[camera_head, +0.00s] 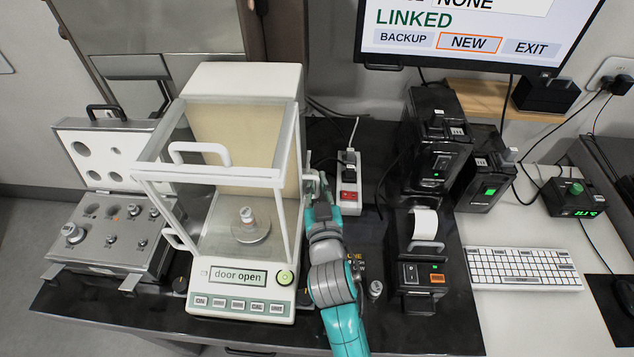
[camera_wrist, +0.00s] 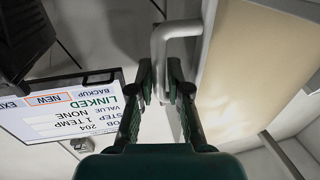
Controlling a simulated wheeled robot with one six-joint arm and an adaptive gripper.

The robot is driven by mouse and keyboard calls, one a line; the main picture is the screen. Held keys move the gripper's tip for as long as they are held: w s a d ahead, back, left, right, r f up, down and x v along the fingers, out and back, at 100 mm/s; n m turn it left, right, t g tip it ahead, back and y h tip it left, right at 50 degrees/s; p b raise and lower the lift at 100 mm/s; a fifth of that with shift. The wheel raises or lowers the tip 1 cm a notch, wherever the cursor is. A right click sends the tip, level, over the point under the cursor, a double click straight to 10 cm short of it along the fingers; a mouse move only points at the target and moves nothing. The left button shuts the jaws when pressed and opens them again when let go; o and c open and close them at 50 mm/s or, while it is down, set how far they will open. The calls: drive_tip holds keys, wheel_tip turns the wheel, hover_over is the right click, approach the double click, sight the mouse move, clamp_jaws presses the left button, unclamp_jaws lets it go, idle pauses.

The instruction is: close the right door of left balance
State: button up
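The left balance (camera_head: 240,272) stands on the dark table, and its display reads "door open". A small weight or vial (camera_head: 247,216) stands on its round pan. Its right door lies along the chamber's right side, seen nearly edge-on, so how far it is open is hard to tell. The door's pale bar handle (camera_wrist: 162,48) shows in the wrist view. My gripper (camera_wrist: 160,72) has its two dark fingers on either side of this bar, apparently closed on it. In the head view my gripper (camera_head: 316,190) is beside the right side of the chamber, its fingertips partly hidden.
A power strip (camera_head: 348,185) and a printer (camera_head: 419,250) stand right of my arm, with a small metal weight (camera_head: 375,288) close by. An open weight case (camera_head: 110,235) is left of the balance. A monitor (camera_head: 480,30) hangs behind.

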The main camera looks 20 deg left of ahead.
clamp_jaws()
drive_tip(key=shift+s, duration=0.1)
drive_tip(key=a+v, duration=0.1)
drive_tip(key=v, duration=0.6)
drive_tip(key=shift+s, duration=0.5)
drive_tip(key=shift+o, duration=1.7)
unclamp_jaws()
drive_tip(key=v, duration=1.2)
